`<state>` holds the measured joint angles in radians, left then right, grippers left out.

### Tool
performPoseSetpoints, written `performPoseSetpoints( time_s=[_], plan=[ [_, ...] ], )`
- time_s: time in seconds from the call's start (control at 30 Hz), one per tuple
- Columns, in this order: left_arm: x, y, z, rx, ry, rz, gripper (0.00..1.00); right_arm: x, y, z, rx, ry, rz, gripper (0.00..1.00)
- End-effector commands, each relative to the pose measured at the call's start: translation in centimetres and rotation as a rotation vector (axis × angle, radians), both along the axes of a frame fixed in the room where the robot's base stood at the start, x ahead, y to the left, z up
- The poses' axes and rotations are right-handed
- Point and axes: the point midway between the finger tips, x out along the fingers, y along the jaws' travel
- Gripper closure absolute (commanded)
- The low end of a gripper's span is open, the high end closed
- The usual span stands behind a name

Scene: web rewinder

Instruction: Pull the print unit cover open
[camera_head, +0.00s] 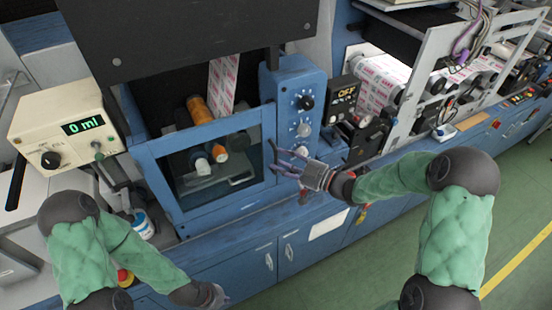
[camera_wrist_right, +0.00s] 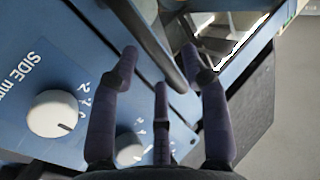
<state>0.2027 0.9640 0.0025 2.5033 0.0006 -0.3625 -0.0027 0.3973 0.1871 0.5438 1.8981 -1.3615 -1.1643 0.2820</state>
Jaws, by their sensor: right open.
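The print unit cover (camera_head: 228,206) is a blue frame with a clear window, standing closed or nearly so in the head view. Rollers show behind its pane. A dark bar handle (camera_wrist_right: 150,42) runs between the fingers in the right wrist view, with the cover frame beyond it. My right gripper (camera_head: 286,160) is at the cover's right edge; it also shows in the wrist view (camera_wrist_right: 160,70). It is open, its fingers on both sides of the handle; contact cannot be told. My left gripper (camera_head: 215,296) hangs low, away from the cover, its fingers hard to make out.
A control panel (camera_head: 298,105) with knobs stands close right of the cover. A cream box with a green "0 ml" display (camera_head: 75,125) stands at left. A dark panel (camera_head: 180,35) overhangs above. Green floor (camera_head: 390,270) is free in front of the blue cabinets.

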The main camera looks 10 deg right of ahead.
Motion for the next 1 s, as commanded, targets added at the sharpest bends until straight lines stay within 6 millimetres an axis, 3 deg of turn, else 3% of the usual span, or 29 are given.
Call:
performPoseSetpoints(
  time_s=[0.2,0.53,0.57,0.7,0.73,1.0],
  plan=[
    [0.0,0.0,0.0,0.0,0.0,0.0,1.0,1.4,1.5,0.0,-0.001,0.0,0.001,0.54],
    [0.0,0.0,0.0,0.0,0.0,0.0,1.0,1.6,1.7,0.0,-0.001,-0.001,-0.001,0.54],
    [0.0,0.0,0.0,0.0,0.0,0.0,1.0,1.6,1.7,0.0,-0.001,-0.001,-0.001,0.57],
    [0.0,0.0,0.0,0.0,0.0,0.0,1.0,1.6,1.7,0.0,-0.001,0.001,-0.001,0.96],
    [0.0,0.0,0.0,0.0,0.0,0.0,1.0,1.6,1.7,0.0,-0.001,0.001,-0.001,1.0],
    [0.0,0.0,-0.1,0.0,0.0,0.0,1.0,1.6,1.8,0.0,0.0,0.0,-0.003,1.0]
  ],
)
